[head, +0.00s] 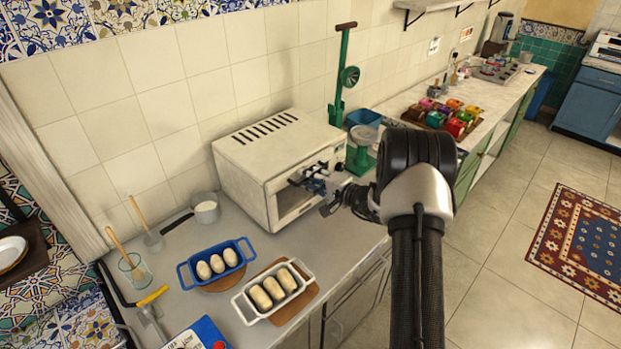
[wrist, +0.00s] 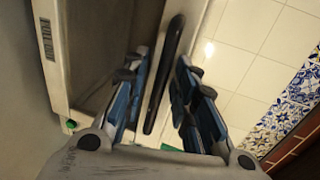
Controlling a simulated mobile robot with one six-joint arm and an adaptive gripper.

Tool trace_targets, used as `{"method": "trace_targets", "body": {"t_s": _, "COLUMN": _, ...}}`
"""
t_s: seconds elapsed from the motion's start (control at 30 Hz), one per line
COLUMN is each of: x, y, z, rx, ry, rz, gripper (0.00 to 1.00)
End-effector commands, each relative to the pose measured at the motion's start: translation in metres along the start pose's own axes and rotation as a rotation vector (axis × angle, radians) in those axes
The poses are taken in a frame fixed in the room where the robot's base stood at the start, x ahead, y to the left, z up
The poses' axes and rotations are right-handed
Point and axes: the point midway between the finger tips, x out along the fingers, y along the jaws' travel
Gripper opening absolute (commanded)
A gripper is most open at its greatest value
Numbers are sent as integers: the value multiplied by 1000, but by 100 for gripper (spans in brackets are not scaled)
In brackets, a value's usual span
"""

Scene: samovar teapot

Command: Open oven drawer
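A white countertop oven (head: 280,150) stands on the grey counter against the tiled wall. Its front, with a window, faces lower right in the head view and looks closed, though my gripper covers part of it. My gripper (head: 312,177) is at the upper part of this front. In the wrist view the oven's front (wrist: 100,45) fills the upper left, and a long black handle (wrist: 165,70) stands out from it. The fingers of my gripper (wrist: 160,82) are apart, one set on each side of the handle, with gaps showing. I see no firm contact.
A blue dish (head: 244,262) and a white dish (head: 247,312), each with rolls or similar food, sit on the counter before the oven. A saucepan (head: 205,209) is left of it. A green scale (head: 362,150) stands close on the right.

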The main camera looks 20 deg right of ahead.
Motion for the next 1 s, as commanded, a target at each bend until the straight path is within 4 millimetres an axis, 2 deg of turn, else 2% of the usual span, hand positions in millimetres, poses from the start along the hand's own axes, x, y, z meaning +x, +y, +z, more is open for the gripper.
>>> {"method": "trace_targets", "body": {"t_s": 0.33, "x": 0, "y": 0, "z": 0, "rx": 0, "ry": 0, "rz": 0, "gripper": 0}}
{"method": "trace_targets", "body": {"t_s": 1.0, "x": -4, "y": 1, "z": 0, "rx": 0, "ry": 1, "rz": 0, "gripper": 0}}
